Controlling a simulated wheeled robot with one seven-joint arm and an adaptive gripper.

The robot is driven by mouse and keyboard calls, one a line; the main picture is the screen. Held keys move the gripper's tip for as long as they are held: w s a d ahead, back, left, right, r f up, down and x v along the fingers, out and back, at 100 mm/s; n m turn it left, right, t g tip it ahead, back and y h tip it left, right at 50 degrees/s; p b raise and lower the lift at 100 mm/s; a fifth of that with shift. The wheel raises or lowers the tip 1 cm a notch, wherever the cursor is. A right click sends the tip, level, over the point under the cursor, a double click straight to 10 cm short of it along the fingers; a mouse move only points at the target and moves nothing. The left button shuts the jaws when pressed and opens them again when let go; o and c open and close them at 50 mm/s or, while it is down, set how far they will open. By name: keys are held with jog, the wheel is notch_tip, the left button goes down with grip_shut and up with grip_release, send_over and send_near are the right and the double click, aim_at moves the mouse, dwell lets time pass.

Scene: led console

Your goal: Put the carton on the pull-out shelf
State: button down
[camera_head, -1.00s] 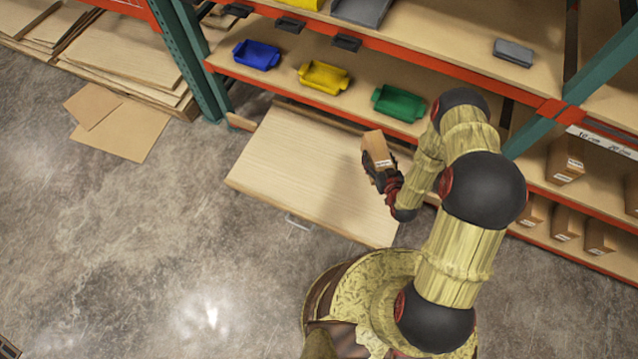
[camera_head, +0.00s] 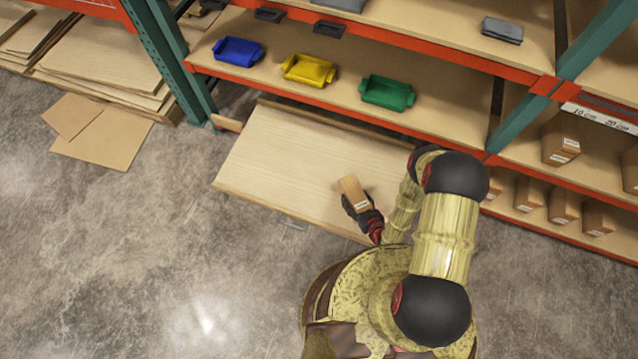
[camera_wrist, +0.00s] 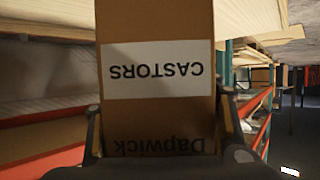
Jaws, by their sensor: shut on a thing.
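The carton (camera_head: 353,188) is a small brown box with a white label. In the wrist view the carton (camera_wrist: 158,40) fills the middle, and its label reads CASTORS upside down. My gripper (camera_head: 359,203) is shut on the carton, with a finger on each side of it in the wrist view (camera_wrist: 158,135). The pull-out shelf (camera_head: 280,165) is a pale wooden board drawn out below the bins. The carton shows over the right part of this shelf in the head view. I cannot tell whether it touches the board.
A blue bin (camera_head: 238,51), a yellow bin (camera_head: 308,70) and a green bin (camera_head: 387,93) stand on the rack shelf above. More cartons (camera_head: 561,138) stand in the right bay. A green post (camera_head: 545,95) rises nearby. The board's left part is bare.

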aim_at(339, 188)
jog(key=w+a+f+b, duration=0.1)
jog(key=w+a, duration=0.1)
jog(key=w+a+f+b, duration=0.1)
jog(key=w, duration=0.1)
jog(key=w+a+f+b, duration=0.1)
jog(key=w+a, duration=0.1)
jog(key=shift+w+a+f, duration=0.1)
jog(key=shift+a+f, duration=0.2)
jog(key=shift+f, duration=0.05)
jog(key=w+a+f+b, duration=0.1)
jog(key=f, duration=0.2)
jog(key=w+a+f+b, duration=0.1)
jog(key=f+b, duration=0.1)
jog(key=f, duration=0.1)
jog(key=w+a+f+b, duration=0.1)
jog(key=w+f, duration=0.1)
jog(key=f, duration=0.1)
jog(key=shift+a+b, duration=0.2)
jog(key=shift+b, duration=0.2)
jog(key=shift+r, duration=0.1)
jog(key=c, duration=0.6)
grip_release()
jog(key=shift+s+f, duration=0.15)
jog(key=shift+f, duration=0.05)
jog(key=shift+o, duration=0.4)
jog(key=shift+r, duration=0.15)
